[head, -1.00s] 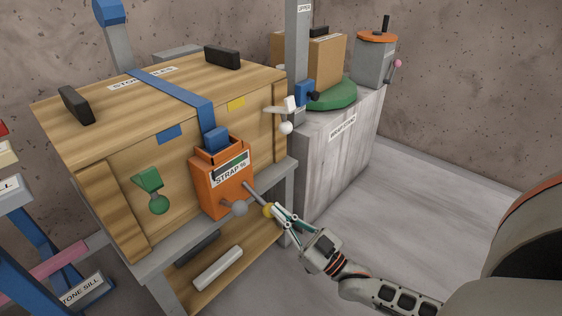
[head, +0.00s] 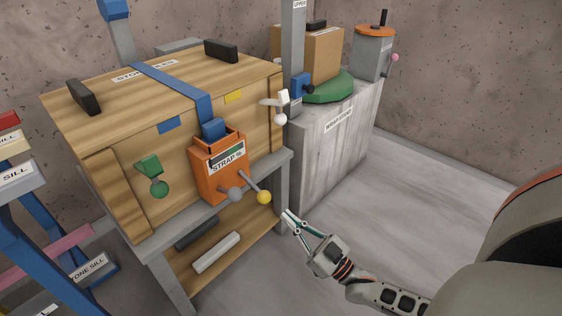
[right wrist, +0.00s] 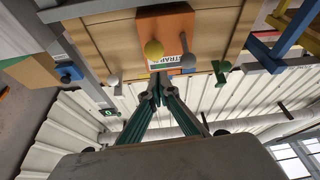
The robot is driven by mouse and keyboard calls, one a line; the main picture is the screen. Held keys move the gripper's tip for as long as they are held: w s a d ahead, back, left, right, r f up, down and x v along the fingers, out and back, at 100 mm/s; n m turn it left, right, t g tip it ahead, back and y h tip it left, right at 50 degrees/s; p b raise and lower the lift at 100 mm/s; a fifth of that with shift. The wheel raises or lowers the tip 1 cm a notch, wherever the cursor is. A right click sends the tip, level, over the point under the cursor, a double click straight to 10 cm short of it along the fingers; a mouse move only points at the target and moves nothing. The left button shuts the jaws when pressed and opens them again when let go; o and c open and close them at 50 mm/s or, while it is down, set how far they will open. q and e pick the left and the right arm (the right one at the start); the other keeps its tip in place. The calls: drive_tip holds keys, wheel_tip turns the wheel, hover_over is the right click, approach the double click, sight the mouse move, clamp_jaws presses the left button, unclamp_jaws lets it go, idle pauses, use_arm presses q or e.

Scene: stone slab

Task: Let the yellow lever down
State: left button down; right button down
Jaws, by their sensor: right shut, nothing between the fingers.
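The yellow lever is a grey rod ending in a yellow ball (head: 264,197). It slants down and out to the right from the orange strap box (head: 208,181) on the front of the wooden crate. In the right wrist view the yellow ball (right wrist: 153,49) is in front of the orange box, above my fingertips. My right gripper (head: 287,214) is shut and empty, just right of and below the ball, with a small gap between them. It also shows in the right wrist view (right wrist: 159,88). My left gripper is not in view.
A grey-balled lever (head: 236,194) sits close left of the yellow one. A green knob (head: 159,188) and a white handle (head: 281,107) are on the crate front. A lower shelf (head: 240,246) holds bars. The floor to the right is clear.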

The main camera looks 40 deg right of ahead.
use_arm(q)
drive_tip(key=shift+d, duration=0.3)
use_arm(e)
drive_tip(key=shift+s+d+f, duration=0.15)
drive_tip(key=shift+s+f, duration=0.65)
drive_tip(key=shift+f, duration=0.2)
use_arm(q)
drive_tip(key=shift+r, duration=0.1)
use_arm(e)
drive_tip(key=shift+r, duration=0.1)
